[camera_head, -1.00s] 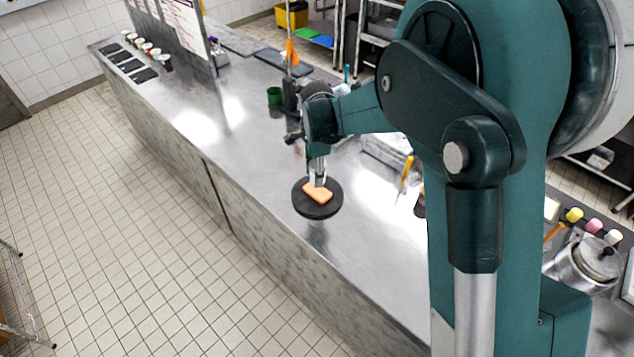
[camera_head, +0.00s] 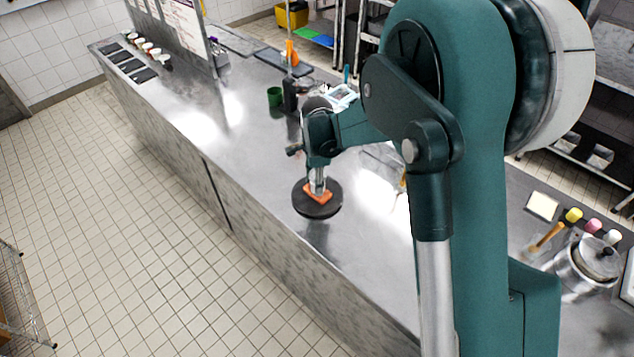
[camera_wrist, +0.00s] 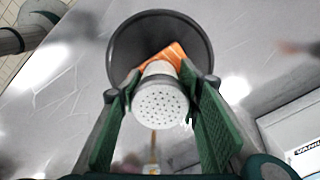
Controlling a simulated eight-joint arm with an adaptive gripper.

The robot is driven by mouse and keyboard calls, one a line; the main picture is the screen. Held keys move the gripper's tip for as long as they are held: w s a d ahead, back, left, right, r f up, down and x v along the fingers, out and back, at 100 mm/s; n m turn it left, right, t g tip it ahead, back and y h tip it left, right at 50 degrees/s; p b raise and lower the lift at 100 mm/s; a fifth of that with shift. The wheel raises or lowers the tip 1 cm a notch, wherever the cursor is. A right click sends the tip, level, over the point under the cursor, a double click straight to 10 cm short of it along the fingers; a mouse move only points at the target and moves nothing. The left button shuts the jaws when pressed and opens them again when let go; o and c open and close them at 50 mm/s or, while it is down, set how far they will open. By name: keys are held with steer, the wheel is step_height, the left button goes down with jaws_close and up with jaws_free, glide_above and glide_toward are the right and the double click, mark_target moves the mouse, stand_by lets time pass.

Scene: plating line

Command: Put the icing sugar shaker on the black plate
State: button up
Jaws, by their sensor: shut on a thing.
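The icing sugar shaker (camera_wrist: 160,101) has a white, perforated top and sits between the green fingers of my gripper (camera_wrist: 158,110) in the wrist view. My gripper (camera_head: 318,186) is shut on it, above the black plate (camera_head: 316,210). The round black plate also shows in the wrist view (camera_wrist: 128,45), beyond the shaker. An orange-pink slab of food (camera_head: 325,198) lies on the plate, and it also shows in the wrist view (camera_wrist: 174,53), partly covered by the shaker. I cannot tell whether the shaker's base touches the slab.
The plate stands near the front edge of the steel counter (camera_head: 255,170). A green cup (camera_head: 274,96) and a dark bottle (camera_head: 290,95) stand behind my gripper. A pot (camera_head: 588,263) is at the right. The counter left of the plate is clear.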

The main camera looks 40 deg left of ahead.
steer(key=shift+f, duration=0.15)
steer(key=o, duration=0.9)
steer(key=shift+o, duration=0.2)
steer(key=shift+r, duration=0.2)
step_height(320, 180, up, 12)
steer(key=shift+b, duration=0.3)
stand_by(0.5)
stand_by(0.3)
